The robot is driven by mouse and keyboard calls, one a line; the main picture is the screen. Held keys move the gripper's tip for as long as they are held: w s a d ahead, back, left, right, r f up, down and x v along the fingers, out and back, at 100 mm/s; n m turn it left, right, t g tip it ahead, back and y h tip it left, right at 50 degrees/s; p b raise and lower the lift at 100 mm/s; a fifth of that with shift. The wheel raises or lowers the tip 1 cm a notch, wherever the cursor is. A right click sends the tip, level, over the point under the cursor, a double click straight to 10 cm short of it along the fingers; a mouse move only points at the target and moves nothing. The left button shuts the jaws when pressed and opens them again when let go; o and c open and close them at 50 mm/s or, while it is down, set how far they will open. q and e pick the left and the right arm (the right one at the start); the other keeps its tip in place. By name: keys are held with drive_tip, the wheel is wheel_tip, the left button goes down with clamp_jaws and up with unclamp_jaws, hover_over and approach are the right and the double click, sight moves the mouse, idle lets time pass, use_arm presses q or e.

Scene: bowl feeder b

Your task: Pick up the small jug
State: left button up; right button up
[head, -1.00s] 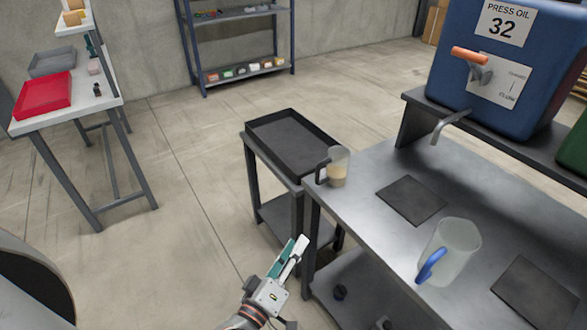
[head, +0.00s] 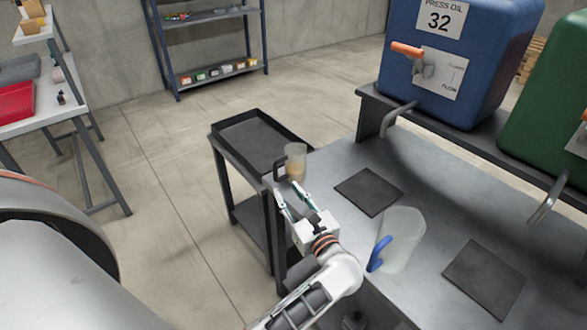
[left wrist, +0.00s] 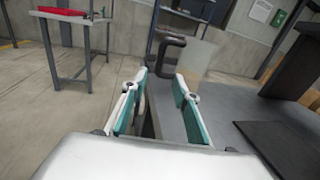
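The small jug (head: 296,158) is clear with a dark handle and some pale brown liquid low inside. It stands upright at the left corner of the grey metal table (head: 340,160). My left gripper (head: 290,195) is just on the near side of it, fingers spread and pointing at its handle. In the left wrist view the small jug (left wrist: 200,62) stands ahead, its dark handle beyond the gap between the open fingertips (left wrist: 160,80). The fingers look empty. My right gripper is not in view.
A larger clear jug (head: 403,238) with a blue handle stands right of my left arm. Dark square mats (head: 368,191) lie on the table. A dark tray (head: 250,140) is beyond the small jug. Blue (head: 460,60) and green (head: 550,110) tanks with spouts stand behind.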

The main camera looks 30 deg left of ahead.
sight(277, 174)
use_arm(q)
drive_tip(key=w+a, duration=0.1)
drive_tip(key=w+a+r+p, duration=0.1)
drive_tip(key=a, duration=0.1)
drive_tip(key=w+a, duration=0.1)
drive_tip(key=a, duration=0.1)
drive_tip(key=shift+w+a+r+p, duration=0.1)
drive_tip(key=shift+a+r+p, duration=0.05)
drive_tip(key=shift+r+p, duration=0.2)
drive_tip(key=shift+w+a+f, duration=0.1)
drive_tip(key=shift+w+a, duration=0.1)
drive_tip(key=shift+a, duration=0.05)
clamp_jaws()
